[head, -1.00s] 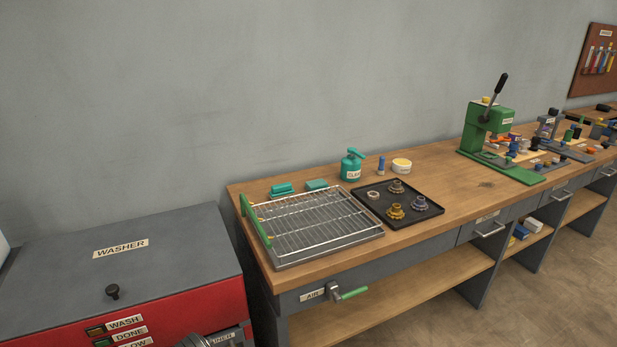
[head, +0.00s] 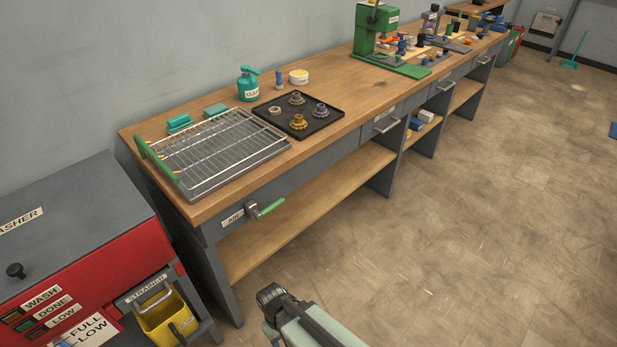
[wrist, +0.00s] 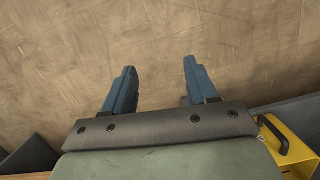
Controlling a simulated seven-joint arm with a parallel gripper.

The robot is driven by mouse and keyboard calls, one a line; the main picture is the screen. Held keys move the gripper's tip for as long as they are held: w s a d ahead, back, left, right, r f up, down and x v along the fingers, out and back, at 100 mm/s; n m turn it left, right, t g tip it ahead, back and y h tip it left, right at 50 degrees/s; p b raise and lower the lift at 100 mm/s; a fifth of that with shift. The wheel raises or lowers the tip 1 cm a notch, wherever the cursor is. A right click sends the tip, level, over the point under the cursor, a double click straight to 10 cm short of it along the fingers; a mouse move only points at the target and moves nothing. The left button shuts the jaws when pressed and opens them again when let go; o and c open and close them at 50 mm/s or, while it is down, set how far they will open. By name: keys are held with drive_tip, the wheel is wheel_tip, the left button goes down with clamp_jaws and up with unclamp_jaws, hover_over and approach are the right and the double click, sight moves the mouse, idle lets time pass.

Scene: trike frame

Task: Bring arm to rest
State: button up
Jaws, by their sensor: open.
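My gripper (wrist: 159,90) shows in the wrist view with its two blue fingers wide apart and nothing between them. Below the fingers is bare floor. In the head view part of my arm (head: 305,325) shows at the bottom centre, in front of the bench and clear of it; the fingers cannot be made out there.
A wooden bench (head: 345,118) runs from left to back right, bearing a wire rack (head: 222,150), a black tray (head: 327,124) with gears and a green press (head: 372,35). A red washer (head: 95,255) and a yellow strainer bin (head: 165,318) stand at left. The floor (head: 480,220) is open.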

drive_tip(key=s+d+f+m+g, duration=0.1)
drive_tip(key=s+d+f+m, duration=0.1)
drive_tip(key=d, duration=0.6)
drive_tip(key=s+d+f+m+g+y, duration=0.1)
drive_tip(key=s+d+f+m+g, duration=0.1)
drive_tip(key=s+d+f, duration=0.3)
drive_tip(key=s+d+f+m+g, duration=0.1)
drive_tip(key=s+d+f+m, duration=0.2)
drive_tip(key=d, duration=0.8)
drive_tip(key=shift+s+f+g+y, duration=0.3)
drive_tip(key=shift+s+f+g, duration=0.1)
drive_tip(key=shift+s, duration=0.45)
drive_tip(key=shift+d, duration=0.1)
drive_tip(key=shift+c, duration=0.3)
